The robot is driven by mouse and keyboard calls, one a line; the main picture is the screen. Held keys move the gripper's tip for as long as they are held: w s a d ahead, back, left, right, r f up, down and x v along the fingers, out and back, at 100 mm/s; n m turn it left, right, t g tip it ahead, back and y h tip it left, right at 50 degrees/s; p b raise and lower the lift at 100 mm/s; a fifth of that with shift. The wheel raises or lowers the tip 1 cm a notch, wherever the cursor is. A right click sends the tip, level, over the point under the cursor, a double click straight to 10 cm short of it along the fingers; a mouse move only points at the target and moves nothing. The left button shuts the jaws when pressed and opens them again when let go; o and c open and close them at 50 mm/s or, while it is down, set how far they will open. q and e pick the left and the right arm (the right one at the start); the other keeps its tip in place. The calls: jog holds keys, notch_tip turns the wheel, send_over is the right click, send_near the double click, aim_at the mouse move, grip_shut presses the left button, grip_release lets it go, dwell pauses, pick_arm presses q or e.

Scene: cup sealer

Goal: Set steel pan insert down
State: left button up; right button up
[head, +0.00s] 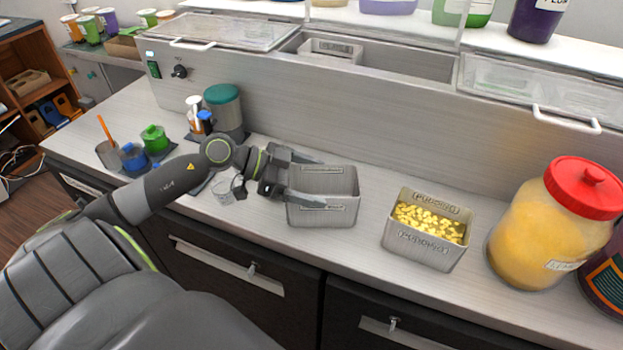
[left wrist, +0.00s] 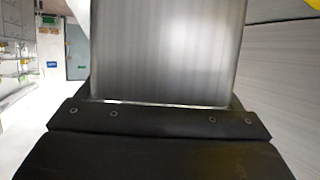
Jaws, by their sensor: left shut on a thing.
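The steel pan insert (head: 338,213) is an empty grey rectangular pan in the middle of the counter in the head view. My left gripper (head: 312,180) reaches it from the left and is shut on it, with one finger along its near side and the other by its far side. In the left wrist view the steel pan insert (left wrist: 168,50) fills the middle as a smooth metal wall close to the gripper. The pan looks upright; I cannot tell whether its base touches the counter. My right gripper is not in view.
A second steel pan with yellow chunks (head: 428,231) stands to the right. A large red-lidded jar (head: 545,235) stands further right. A clear cup (head: 224,190) is by my left wrist. An open well (head: 405,63) with a small pan lies in the machine behind. The counter has free room between the two pans.

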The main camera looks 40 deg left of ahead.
pick_arm(q)
jog(key=o, duration=1.1)
jog(key=shift+f, duration=0.1)
jog(key=shift+o, duration=0.8)
jog(key=shift+v, duration=1)
jog(key=v, duration=0.3)
jog(key=shift+s+a, duration=0.15)
jog(key=shift+a, duration=0.05)
jog(key=p+v, duration=0.4)
jog(key=v, duration=0.2)
jog(key=shift+s+a+r, duration=0.2)
jog(key=shift+a+r, duration=0.05)
